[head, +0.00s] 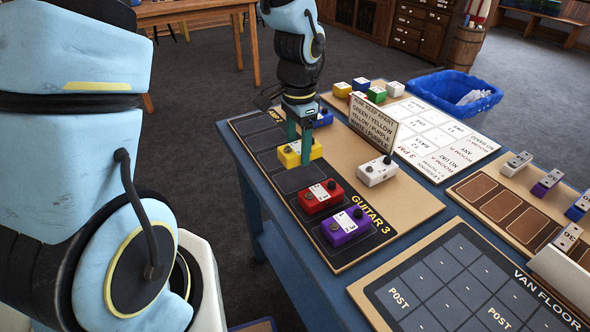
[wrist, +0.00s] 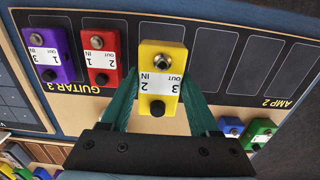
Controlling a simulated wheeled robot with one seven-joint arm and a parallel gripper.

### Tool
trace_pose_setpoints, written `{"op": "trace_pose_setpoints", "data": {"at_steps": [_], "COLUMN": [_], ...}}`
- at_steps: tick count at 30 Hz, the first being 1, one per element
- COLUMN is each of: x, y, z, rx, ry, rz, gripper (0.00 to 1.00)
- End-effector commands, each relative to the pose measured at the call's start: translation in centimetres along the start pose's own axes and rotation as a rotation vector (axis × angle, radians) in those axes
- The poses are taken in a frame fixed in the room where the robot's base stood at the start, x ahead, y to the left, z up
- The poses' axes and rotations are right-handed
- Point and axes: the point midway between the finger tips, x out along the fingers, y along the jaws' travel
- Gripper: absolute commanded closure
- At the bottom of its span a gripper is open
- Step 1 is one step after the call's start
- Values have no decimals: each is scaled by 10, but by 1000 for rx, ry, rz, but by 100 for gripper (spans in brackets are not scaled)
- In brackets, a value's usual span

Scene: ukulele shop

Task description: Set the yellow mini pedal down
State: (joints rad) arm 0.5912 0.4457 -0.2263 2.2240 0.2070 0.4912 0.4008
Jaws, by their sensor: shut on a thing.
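The yellow mini pedal (head: 291,158) is between the teal fingers of my gripper (head: 299,150), which is shut on it. In the wrist view the pedal (wrist: 161,62) shows its label and two knobs. It is over the black slotted pedal board (head: 271,139), marked GUITAR 3 at the near end and AMP 2 at the far end. I cannot tell whether its underside touches the board. A red pedal (head: 320,197) and a purple pedal (head: 346,228) sit in slots towards the GUITAR 3 end. An empty slot (head: 298,180) lies between yellow and red in the head view.
A keep-apart sign (head: 373,122) lists green/yellow, yellow/purple and white/purple. A white pedal (head: 377,171) stands beside the board, and a blue pedal (head: 323,117) stands beyond the gripper. Slots towards AMP 2 are empty.

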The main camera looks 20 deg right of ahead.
Motion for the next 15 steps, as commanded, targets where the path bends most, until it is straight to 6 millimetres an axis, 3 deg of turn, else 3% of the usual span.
{"op": "trace_pose_setpoints", "data": {"at_steps": [15], "x": [57], "y": [0], "z": [0], "rx": [0], "ry": [0], "rz": [0], "gripper": [100]}}
